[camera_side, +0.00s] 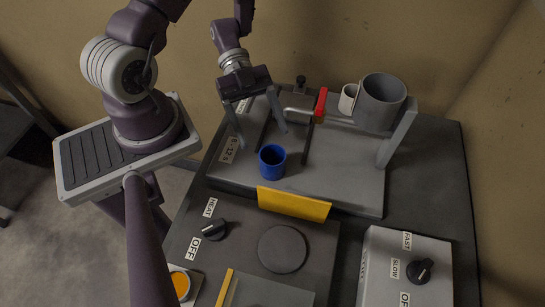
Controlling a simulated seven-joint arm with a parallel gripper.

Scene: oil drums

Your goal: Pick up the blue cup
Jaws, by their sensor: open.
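The blue cup (272,162) stands upright on the grey raised board, left of the board's middle. My gripper (262,139) comes down from above, just behind and over the cup. Its two fingers are spread wide apart and nothing is between them that I can see. The fingertips appear close to the cup's rim height, but I cannot tell the exact gap. The cup's mouth faces up and its inside looks empty.
A large grey cylinder (381,102), a small white cup (348,98) and a red-handled piece (321,103) stand at the back right.

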